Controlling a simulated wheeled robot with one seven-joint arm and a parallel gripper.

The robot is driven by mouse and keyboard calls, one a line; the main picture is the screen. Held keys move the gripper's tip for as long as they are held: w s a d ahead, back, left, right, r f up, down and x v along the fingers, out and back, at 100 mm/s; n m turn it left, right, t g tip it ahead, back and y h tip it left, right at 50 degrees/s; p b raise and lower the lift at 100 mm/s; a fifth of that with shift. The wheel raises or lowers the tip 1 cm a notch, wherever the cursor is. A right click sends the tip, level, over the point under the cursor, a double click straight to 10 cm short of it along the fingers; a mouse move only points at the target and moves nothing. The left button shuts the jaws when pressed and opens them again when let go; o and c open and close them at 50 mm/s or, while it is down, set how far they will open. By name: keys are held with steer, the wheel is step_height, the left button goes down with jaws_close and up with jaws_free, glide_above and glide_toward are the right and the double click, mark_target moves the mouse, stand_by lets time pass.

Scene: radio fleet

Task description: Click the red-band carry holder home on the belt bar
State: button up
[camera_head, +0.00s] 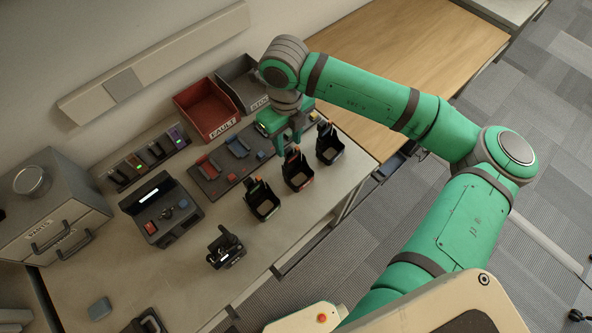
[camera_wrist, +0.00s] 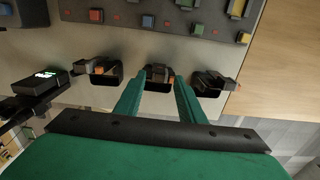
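Three black carry holders stand in a row near the table's front edge. The middle holder (camera_head: 298,177) shows red at its top and seems to be the red-band one. In the wrist view this middle holder (camera_wrist: 159,76) lies beyond and between my fingertips. My gripper (camera_head: 290,150) points down just behind the middle holder; its fingers (camera_wrist: 159,80) are apart with nothing clearly held. Whether a finger touches the holder I cannot tell. The left holder (camera_head: 262,203) and right holder (camera_head: 331,148) stand on either side. I cannot make out the belt bar for certain.
A dark tool board (camera_head: 215,182) with coloured pieces lies behind the holders. A red bin (camera_head: 207,108) and a grey bin (camera_head: 240,82) stand at the back. A dark console (camera_head: 162,210) and a small black device (camera_head: 226,248) are to the left. The wooden surface (camera_head: 400,50) is clear.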

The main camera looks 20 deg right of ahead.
steer(key=shift+f, duration=0.5)
jaws_close()
stand_by(0.4)
steer(key=shift+r, duration=2.5)
